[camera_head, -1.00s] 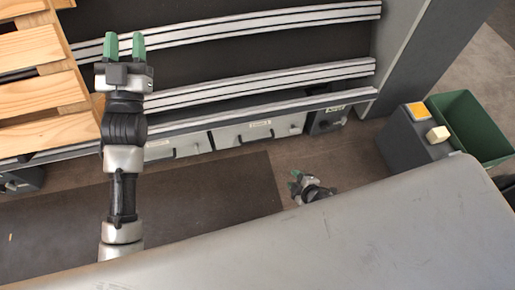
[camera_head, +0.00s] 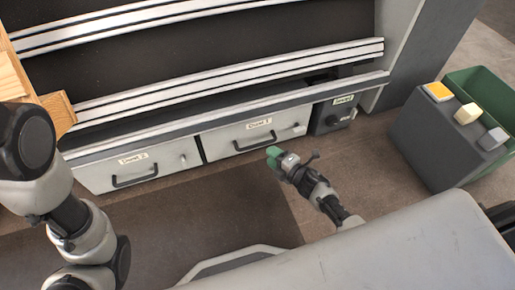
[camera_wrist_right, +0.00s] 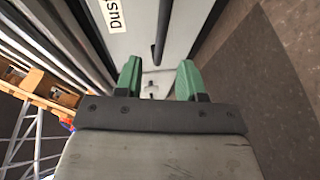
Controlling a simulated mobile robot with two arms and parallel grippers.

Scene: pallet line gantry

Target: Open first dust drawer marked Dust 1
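The Dust 1 drawer (camera_head: 222,146) is a light grey front low in the machine, with a label (camera_head: 259,123) and a dark bar handle (camera_head: 254,143). It looks closed. My right gripper (camera_head: 274,156) is just in front of the drawer, below the handle in the picture. In the right wrist view its green fingers (camera_wrist_right: 159,82) are apart and nothing is held between them. The handle (camera_wrist_right: 162,32) shows beyond the fingertips there, apparently not gripped, beside the partly cut-off label (camera_wrist_right: 113,14). My left arm is at the left edge; its gripper is out of view.
The Dust 2 drawer (camera_head: 100,178) sits to the left, also closed. A grey bin unit (camera_head: 431,140) and a green bin (camera_head: 482,86) stand further right. A wooden pallet (camera_head: 57,112) is at far left.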

